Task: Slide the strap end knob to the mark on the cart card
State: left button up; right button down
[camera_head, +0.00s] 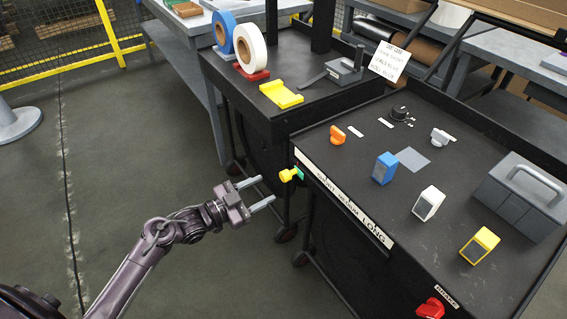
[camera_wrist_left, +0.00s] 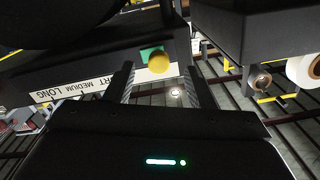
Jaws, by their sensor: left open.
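The yellow knob (camera_head: 288,175) sticks out from the front left end of the black cart's edge, with a green patch (camera_head: 300,172) behind it. A white strip (camera_head: 345,205) along that edge reads MEDIUM and LONG, with a blurred word near the knob. A white card (camera_head: 388,61) with handwriting too small to read stands at the cart's back. My left gripper (camera_head: 264,190) is open and empty, its fingertips just short of the knob. In the left wrist view the knob (camera_wrist_left: 158,62) shows between the fingers (camera_wrist_left: 160,82). My right gripper is not in view.
The cart top (camera_head: 350,175) holds blue (camera_head: 384,168), white (camera_head: 428,203) and yellow (camera_head: 479,245) blocks, an orange part (camera_head: 337,134) and a grey toolbox (camera_head: 520,195). A red part (camera_head: 431,308) sits at the near edge. A second cart (camera_head: 265,117) stands behind.

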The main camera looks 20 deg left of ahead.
aim_at(282, 178)
pick_arm(q)
jog(key=shift+w+d+r, duration=0.5)
jog(key=shift+w+r, duration=0.05)
jog(key=shift+r, duration=0.2)
jog(key=x, duration=0.6)
jog(key=shift+w+d, duration=0.1)
jog(key=shift+d, duration=0.25)
grip_shut()
